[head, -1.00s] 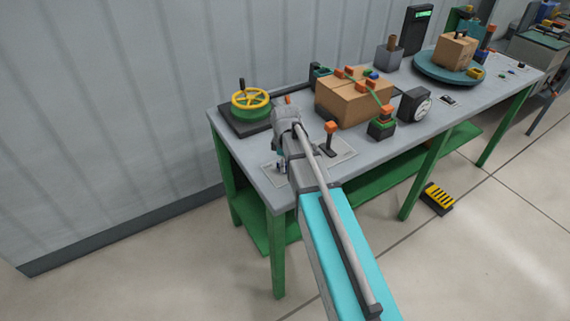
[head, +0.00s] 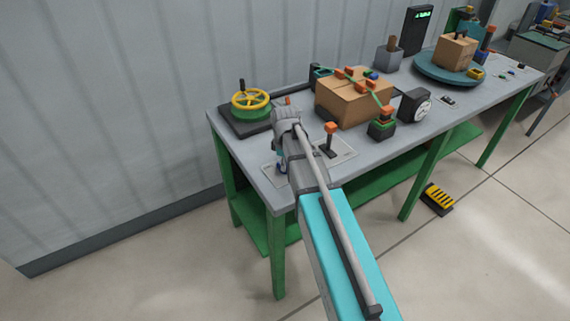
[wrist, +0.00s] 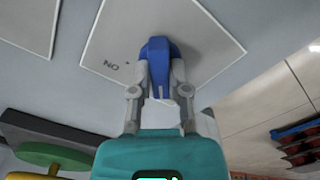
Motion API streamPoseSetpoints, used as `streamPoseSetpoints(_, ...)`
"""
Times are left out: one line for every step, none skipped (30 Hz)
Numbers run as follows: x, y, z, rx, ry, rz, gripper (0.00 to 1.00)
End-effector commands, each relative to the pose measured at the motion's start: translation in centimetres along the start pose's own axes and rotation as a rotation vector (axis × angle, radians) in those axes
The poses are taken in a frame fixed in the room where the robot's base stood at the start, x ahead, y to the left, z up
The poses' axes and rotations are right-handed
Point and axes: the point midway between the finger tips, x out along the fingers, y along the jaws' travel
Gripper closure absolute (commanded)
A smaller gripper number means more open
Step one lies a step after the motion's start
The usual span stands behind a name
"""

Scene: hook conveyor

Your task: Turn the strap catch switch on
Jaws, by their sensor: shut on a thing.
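The strap catch switch appears in the wrist view as a blue lever (wrist: 158,48) on a pale square plate (wrist: 105,38). Dark letters reading ON, upside down in the picture, mark the plate beside the lever. My gripper (wrist: 160,82) is shut on the lever, with one grey finger on each side of it. In the head view my gripper (head: 281,163) is low over the plate at the table's near left corner, largely hidden by my arm. The lever's base is hidden behind the fingers.
An orange-topped lever (head: 330,135) stands just right of my arm. A yellow handwheel (head: 251,99) is at the table's left end. A strapped cardboard box (head: 352,99), a button box (head: 382,124) and a gauge (head: 415,106) stand farther along.

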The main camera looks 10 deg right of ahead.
Motion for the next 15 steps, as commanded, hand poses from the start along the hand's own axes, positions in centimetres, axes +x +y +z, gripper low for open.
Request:
streamPoseSetpoints(0.01,0.06,0.12,0.026,0.0,0.0,1.0)
streamPoseSetpoints(0.01,0.07,0.13,0.046,-0.001,0.0,1.0)
streamPoseSetpoints(0.01,0.07,0.14,0.072,-0.001,0.0,1.0)
streamPoseSetpoints(0.01,0.08,0.15,0.092,-0.001,0.0,1.0)
streamPoseSetpoints(0.01,0.08,0.15,0.115,-0.001,0.001,1.0)
streamPoseSetpoints(0.01,0.08,0.16,0.147,-0.001,0.001,1.0)
streamPoseSetpoints(0.01,0.08,0.17,0.172,-0.001,0.001,1.0)
streamPoseSetpoints(0.01,0.09,0.16,0.197,-0.001,0.001,1.0)
streamPoseSetpoints(0.01,0.09,0.17,0.232,-0.001,0.001,1.0)
streamPoseSetpoints(0.01,0.09,0.18,0.259,-0.001,0.001,1.0)
streamPoseSetpoints(0.01,0.09,0.19,0.287,-0.001,0.001,1.0)
streamPoseSetpoints(0.01,0.09,0.19,0.325,-0.002,0.001,1.0)
streamPoseSetpoints(0.01,0.1,0.19,0.354,-0.002,0.002,1.0)
streamPoseSetpoints(0.01,0.1,0.19,0.382,-0.002,0.002,1.0)
streamPoseSetpoints(0.01,0.1,0.2,0.421,-0.002,0.002,1.0)
